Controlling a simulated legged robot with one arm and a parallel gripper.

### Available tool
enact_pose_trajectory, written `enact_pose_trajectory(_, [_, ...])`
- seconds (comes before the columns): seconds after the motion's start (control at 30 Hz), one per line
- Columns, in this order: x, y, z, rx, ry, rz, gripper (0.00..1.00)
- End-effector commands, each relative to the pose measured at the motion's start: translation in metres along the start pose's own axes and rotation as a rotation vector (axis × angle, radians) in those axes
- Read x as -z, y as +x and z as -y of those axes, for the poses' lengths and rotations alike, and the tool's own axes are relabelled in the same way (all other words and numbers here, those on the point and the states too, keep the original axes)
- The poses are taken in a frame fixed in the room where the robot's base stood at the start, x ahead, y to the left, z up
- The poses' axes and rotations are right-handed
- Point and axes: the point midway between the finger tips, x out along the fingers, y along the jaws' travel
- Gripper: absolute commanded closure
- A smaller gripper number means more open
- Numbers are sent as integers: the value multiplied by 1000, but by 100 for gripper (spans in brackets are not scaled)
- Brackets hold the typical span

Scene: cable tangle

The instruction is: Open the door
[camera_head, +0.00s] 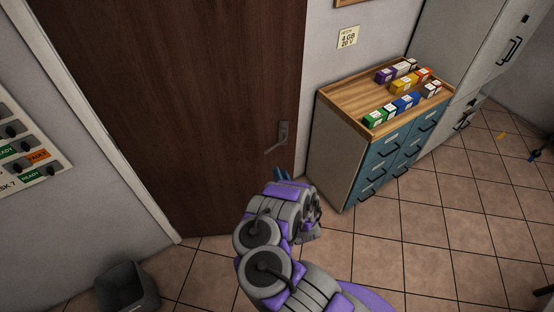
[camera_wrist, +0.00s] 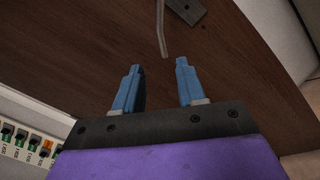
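The dark brown wooden door (camera_head: 170,90) stands shut in its frame in the head view, and its surface fills much of the wrist view (camera_wrist: 100,50). A grey lever handle (camera_head: 279,137) on a plate sits near the door's right edge. In the wrist view the handle (camera_wrist: 161,30) hangs at the top, beyond the fingertips and between their lines. My gripper (camera_wrist: 158,66) has two blue fingers spread apart with nothing between them. In the head view my gripper (camera_head: 283,174) is just below the handle, mostly hidden by my purple and grey arm.
A cabinet (camera_head: 345,150) with blue drawers and small coloured boxes on top stands right of the door. A grey bin (camera_head: 124,288) sits at lower left. A switch panel (camera_head: 25,155) is on the left wall. Tiled floor (camera_head: 450,225) at the right is mostly clear.

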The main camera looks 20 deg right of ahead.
Motion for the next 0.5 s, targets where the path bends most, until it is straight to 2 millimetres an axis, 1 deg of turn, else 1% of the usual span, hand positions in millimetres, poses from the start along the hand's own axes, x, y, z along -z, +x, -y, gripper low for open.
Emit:
enact_pose_trajectory(0.03, [-2,-9,-1,4,0,-2,60])
enact_pose_trajectory(0.1, [0,-18,-1,3,0,-3,60])
enact_pose_trajectory(0.2, [0,-26,-1,1,0,-1,60])
enact_pose_trajectory(0.33, [0,-30,-1,-2,0,1,60])
enact_pose_trajectory(0.5, [1,-31,0,-2,0,1,60])
